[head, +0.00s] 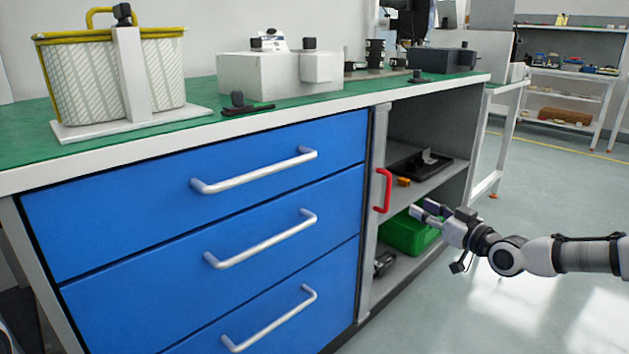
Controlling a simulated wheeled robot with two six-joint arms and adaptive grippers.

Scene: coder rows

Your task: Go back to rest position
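My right gripper (424,211) is at the right, in front of the open cabinet compartment. Its arm comes in from the right edge. Its two fingers look apart, with nothing seen between them. Behind the fingers a green bin (408,236) stands low in the cabinet, partly hidden by the gripper. I cannot tell how far the fingertips are from the bin. My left gripper is not in view.
A workbench with a green top (210,128) has three shut blue drawers (130,200). A red handle (383,190) stands out by the cabinet opening. A basket (80,85) and white box (262,75) stand on top. Open floor (560,170) lies to the right.

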